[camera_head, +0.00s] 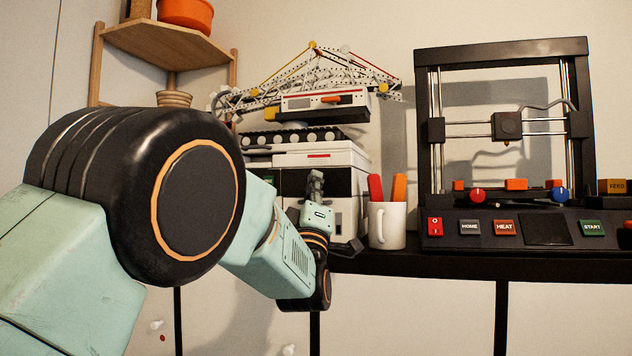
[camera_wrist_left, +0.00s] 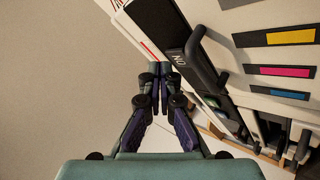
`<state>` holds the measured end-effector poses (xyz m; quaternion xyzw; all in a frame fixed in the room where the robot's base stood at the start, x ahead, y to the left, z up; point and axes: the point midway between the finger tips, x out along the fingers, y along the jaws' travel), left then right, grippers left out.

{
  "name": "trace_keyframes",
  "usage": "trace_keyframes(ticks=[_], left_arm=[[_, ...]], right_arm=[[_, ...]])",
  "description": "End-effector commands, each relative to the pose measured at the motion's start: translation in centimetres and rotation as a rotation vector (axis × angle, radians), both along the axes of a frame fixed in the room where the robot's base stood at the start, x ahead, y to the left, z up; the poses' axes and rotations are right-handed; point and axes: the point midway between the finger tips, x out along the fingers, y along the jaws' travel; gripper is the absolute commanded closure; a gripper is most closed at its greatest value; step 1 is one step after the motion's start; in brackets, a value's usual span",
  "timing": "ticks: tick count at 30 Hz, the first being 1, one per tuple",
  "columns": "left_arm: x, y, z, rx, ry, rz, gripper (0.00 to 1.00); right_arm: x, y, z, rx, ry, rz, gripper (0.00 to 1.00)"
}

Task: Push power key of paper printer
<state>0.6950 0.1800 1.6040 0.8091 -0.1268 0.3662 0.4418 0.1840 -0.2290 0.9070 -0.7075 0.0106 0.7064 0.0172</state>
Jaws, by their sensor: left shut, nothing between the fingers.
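The paper printer (camera_head: 320,155) is a white and black machine on the dark shelf, behind my left gripper in the head view. My left gripper (camera_head: 316,180) is shut and empty, pointing up in front of the printer and hiding part of its front. In the left wrist view, the fingertips of this gripper (camera_wrist_left: 154,75) are together, close to the printer's white edge (camera_wrist_left: 125,25). A dark strip with pale lettering (camera_wrist_left: 178,56) shows just right of the fingertips there. I cannot tell whether it is the power key, or whether the fingertips touch the printer. My right gripper is out of view.
A white mug (camera_head: 387,226) with red and orange handles in it stands right of the printer. A black 3D printer (camera_head: 545,228) with labelled buttons is farther right. A lattice model (camera_head: 315,68) stands above the printer. A dark handle (camera_wrist_left: 196,48) sticks out near the fingers.

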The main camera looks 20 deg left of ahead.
Motion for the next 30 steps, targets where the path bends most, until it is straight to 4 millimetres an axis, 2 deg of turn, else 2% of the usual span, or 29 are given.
trace_keyframes(ticks=[30], left_arm=[[0.94,0.02,-0.07,0.000,0.002,0.000,1.00]], right_arm=[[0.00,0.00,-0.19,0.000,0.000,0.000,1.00]])
